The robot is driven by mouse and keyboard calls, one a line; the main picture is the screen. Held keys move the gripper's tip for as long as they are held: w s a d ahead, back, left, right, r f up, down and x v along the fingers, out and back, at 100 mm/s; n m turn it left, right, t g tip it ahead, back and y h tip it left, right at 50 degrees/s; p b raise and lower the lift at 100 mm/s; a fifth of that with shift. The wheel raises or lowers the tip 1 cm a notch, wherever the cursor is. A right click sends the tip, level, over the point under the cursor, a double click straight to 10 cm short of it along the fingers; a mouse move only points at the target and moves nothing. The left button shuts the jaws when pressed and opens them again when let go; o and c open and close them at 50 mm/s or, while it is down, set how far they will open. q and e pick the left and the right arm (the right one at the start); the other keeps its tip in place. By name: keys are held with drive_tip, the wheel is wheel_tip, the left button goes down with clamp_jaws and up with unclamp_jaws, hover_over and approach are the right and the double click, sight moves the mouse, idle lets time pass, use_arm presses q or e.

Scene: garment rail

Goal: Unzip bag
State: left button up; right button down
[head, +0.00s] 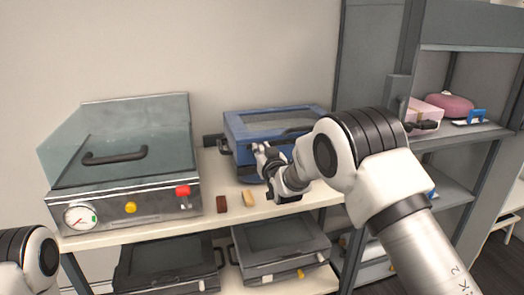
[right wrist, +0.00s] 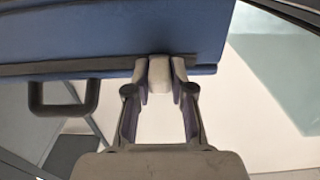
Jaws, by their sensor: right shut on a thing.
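A blue bag (head: 245,122) with a panel in its top lies on the shelf, right of the centre of the head view. In the right wrist view its blue side (right wrist: 100,30) fills the top, with a dark zipper strip (right wrist: 70,74) along its edge. A pale zipper pull (right wrist: 159,75) sits on that strip. My right gripper (head: 263,156) is at the bag's front left, with its fingers shut on the pull. The fingers hide part of the bag's front in the head view. Only a piece of my left arm shows at the lower left; its gripper is out of view.
A glass-lidded machine (head: 125,200) with a gauge stands left of the bag. A dark red block (head: 221,204) and a tan block (head: 249,198) lie on the shelf (head: 206,222) in front. Dark cases (head: 280,250) fill the level below. A grey rack (head: 455,145) stands right.

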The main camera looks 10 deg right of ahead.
drive_tip(key=shift+a, duration=0.1)
drive_tip(key=c, duration=1)
unclamp_jaws()
drive_tip(key=shift+c, duration=0.2)
drive_tip(key=shift+a, duration=0.2)
drive_tip(key=shift+s+d, duration=0.15)
drive_tip(key=shift+s, duration=0.35)
drive_tip(key=s, duration=1.1)
drive_tip(key=shift+d, duration=0.1)
